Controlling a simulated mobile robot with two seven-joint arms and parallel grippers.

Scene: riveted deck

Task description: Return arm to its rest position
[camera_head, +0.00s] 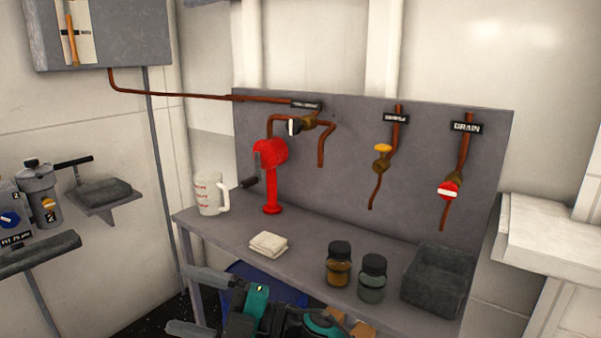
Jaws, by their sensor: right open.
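My right gripper (180,300) is at the bottom of the head view, low in front of the grey bench (300,255). Its two grey fingers point left and stand apart, with nothing visible between them. Its teal and black wrist (255,306) and part of my right arm (320,324) show along the bottom edge. The gripper appears apart from the items on the bench. My left gripper is not in view.
The bench holds a measuring jug (208,194), red hand pump (270,165), folded cloth (268,244), two jars (339,265) (372,280) and a dark bin (438,280). Valved pipes line the back panel (345,150). A blue drum (240,272) is under the bench.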

